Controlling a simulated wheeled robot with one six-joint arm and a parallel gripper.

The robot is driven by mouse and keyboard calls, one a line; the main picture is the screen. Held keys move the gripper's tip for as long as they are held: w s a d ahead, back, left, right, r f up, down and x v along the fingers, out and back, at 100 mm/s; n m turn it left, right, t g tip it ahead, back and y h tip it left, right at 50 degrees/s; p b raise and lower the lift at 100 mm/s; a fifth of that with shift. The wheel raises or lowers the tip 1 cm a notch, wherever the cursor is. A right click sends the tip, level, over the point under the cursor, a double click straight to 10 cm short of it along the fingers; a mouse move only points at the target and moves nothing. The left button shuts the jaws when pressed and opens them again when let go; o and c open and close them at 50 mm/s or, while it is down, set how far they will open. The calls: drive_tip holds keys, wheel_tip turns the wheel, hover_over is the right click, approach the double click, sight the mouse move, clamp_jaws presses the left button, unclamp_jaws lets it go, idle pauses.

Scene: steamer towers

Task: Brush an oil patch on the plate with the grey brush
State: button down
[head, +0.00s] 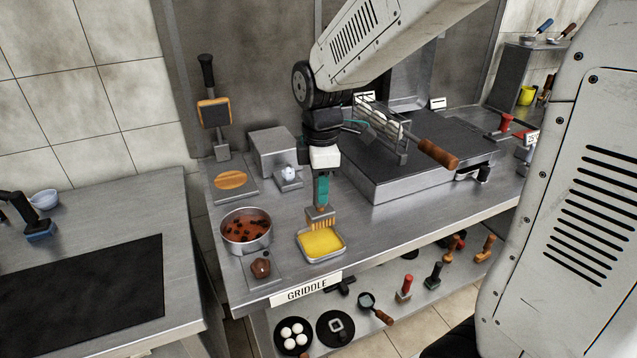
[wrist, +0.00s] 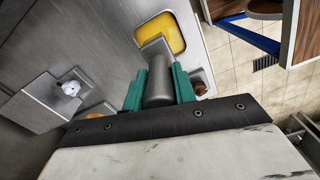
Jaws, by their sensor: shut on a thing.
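My gripper (head: 321,190) points down and is shut on the grey brush; its teal fingers also show in the wrist view (wrist: 158,90). The brush's grey cylindrical handle (wrist: 159,80) sits between the fingers. Its tan bristles (head: 321,220) hang at the back edge of a small metal tray of yellow oil (head: 321,242). I cannot tell whether the bristles touch the oil. The yellow tray also shows in the wrist view (wrist: 162,34), partly hidden by the brush. The dark griddle plate (head: 435,138) lies to the right and behind; no oil patch is visible on it.
A pot of red-brown liquid (head: 246,230) stands left of the tray, with a small brown item (head: 261,267) in front. A wire rack tool with a wooden handle (head: 437,153) lies across the griddle. A grey box (head: 274,152) stands behind. A lower shelf holds several tools.

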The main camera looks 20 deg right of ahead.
sight(321, 210)
drive_tip(key=shift+f, duration=2.85)
drive_tip(key=shift+s+f, duration=0.15)
drive_tip(key=shift+f, duration=0.25)
drive_tip(key=shift+r, duration=3.7)
drive_tip(key=shift+d, duration=0.1)
